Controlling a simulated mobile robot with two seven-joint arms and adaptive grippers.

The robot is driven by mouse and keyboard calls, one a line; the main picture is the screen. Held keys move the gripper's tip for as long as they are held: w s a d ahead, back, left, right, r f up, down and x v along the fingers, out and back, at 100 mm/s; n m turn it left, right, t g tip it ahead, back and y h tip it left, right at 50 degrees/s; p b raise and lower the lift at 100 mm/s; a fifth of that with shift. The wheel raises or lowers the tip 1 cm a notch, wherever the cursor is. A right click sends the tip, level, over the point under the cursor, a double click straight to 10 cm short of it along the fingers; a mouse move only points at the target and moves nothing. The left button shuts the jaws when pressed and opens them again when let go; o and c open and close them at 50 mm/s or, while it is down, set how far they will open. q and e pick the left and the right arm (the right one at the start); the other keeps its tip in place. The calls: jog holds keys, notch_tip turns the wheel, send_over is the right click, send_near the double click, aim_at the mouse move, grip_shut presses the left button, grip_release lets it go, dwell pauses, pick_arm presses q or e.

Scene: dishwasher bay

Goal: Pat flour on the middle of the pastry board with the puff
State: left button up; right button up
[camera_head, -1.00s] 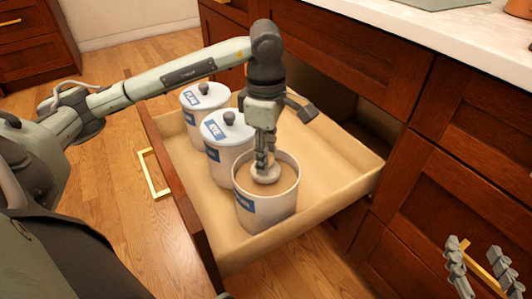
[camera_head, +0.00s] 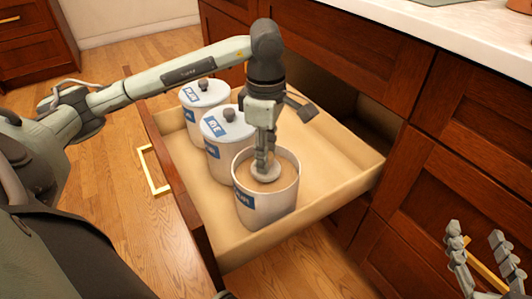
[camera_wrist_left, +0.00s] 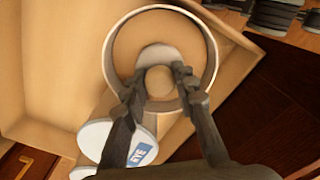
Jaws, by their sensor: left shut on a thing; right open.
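The puff (camera_head: 267,172), a pale round pad with a knob, is inside an open white canister (camera_head: 262,211) of tan flour in the pulled-out drawer. My left gripper (camera_head: 263,160) points down into the canister, shut on the puff's knob. In the left wrist view the puff (camera_wrist_left: 158,55) shows between the fingers, inside the canister rim (camera_wrist_left: 108,55); whether its underside touches the flour is hidden. My right gripper (camera_head: 478,252) is open and empty at the lower right. The pastry board cannot be made out for certain; a grey-green edge (camera_head: 437,2) shows on the counter.
Two lidded canisters, one marked RYE (camera_head: 226,135) and one behind it (camera_head: 203,100), stand in the drawer (camera_head: 325,165). The drawer is bare right of the canisters. The pale counter (camera_head: 480,35) lies above dark wooden cabinet fronts.

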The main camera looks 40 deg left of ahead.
pick_arm(q)
jog(key=shift+f+b, duration=0.55)
jog(key=shift+b, duration=0.1)
dwell(1.7)
jog(key=shift+r, duration=0.1)
jog(key=shift+r+p, duration=2.25)
jog(key=shift+r, duration=1.25)
